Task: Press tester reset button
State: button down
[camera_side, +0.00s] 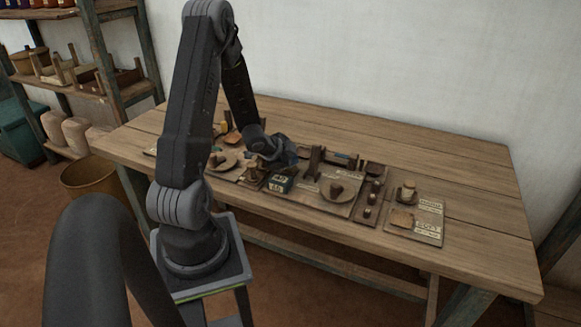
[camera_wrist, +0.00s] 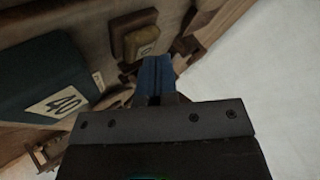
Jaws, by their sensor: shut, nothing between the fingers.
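In the wrist view my gripper (camera_wrist: 154,68) is shut, its blue fingers together and empty. Just beyond the fingertips is a small tan block with a pale "0"-like mark (camera_wrist: 138,38), set on a brown board; it may be the tester's reset button, but I cannot tell for sure. Whether the fingertips touch it is unclear. A dark blue box with a "40" label (camera_wrist: 40,75) lies left of the fingers.
The wooden bench (camera_side: 465,170) holds boards with several small parts. A round-based piece (camera_side: 345,190) and a labelled board (camera_side: 428,228) lie to the right. A round plate (camera_side: 222,160) lies to the left. The bench's back right is clear, before a white wall.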

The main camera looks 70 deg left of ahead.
jog(key=shift+f, duration=0.5)
dwell(0.4)
jog(key=shift+r, duration=1)
jog(key=shift+r, duration=2.55)
